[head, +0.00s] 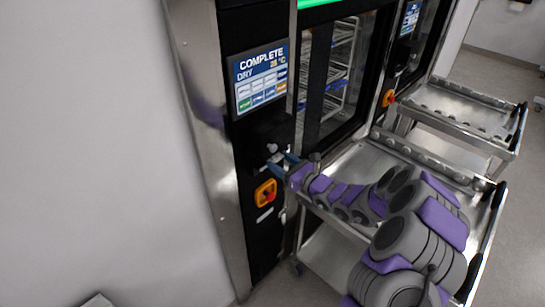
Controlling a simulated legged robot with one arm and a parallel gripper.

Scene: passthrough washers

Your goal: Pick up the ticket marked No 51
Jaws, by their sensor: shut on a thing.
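My gripper (280,165) is at the dark front panel of the near washer, just below the screen and beside a black unit (258,133) on that panel. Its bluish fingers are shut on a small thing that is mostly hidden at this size. Small pale spots show by the fingertips. I cannot make out a ticket or read any number, so I cannot tell whether the held thing is the ticket marked No 51. My grey and purple arm reaches in from the lower right.
The near washer's screen (260,78) reads COMPLETE, DRY. A steel trolley (364,160) stands under my arm before the glass door (338,75). A second trolley (462,107) stands farther right. Wall fills the left.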

